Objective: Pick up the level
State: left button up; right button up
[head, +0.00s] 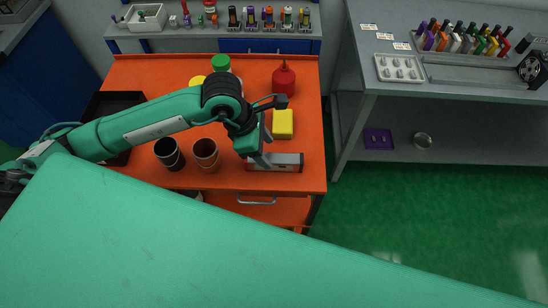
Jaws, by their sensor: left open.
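The level (289,162), a grey bar with a red end, lies on the orange cart top close to its front edge. My left gripper (262,160) points down at the left part of the level. Its jaws are open, and its fingers cover some of the level there. I cannot tell whether the fingers touch it. My right gripper is not in view.
On the orange cart (305,120) stand a yellow block (283,124), a red bottle (284,78), a dark cup (169,153) and a brown cup (206,154). A black tray (112,104) lies at the left. A grey workbench (400,84) stands at the right.

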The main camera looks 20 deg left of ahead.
aim_at(272, 158)
pick_arm(q)
jog(key=shift+x, duration=0.85)
jog(key=shift+w+d+f+p, duration=0.15)
jog(key=shift+f+p, duration=0.4)
jog(key=shift+p, duration=0.1)
jog(key=x, duration=0.1)
jog(key=p+x, duration=0.1)
jog(key=x, duration=0.1)
jog(key=shift+w+f, duration=0.2)
jog(key=shift+f, duration=0.4)
jog(key=c, duration=1.2)
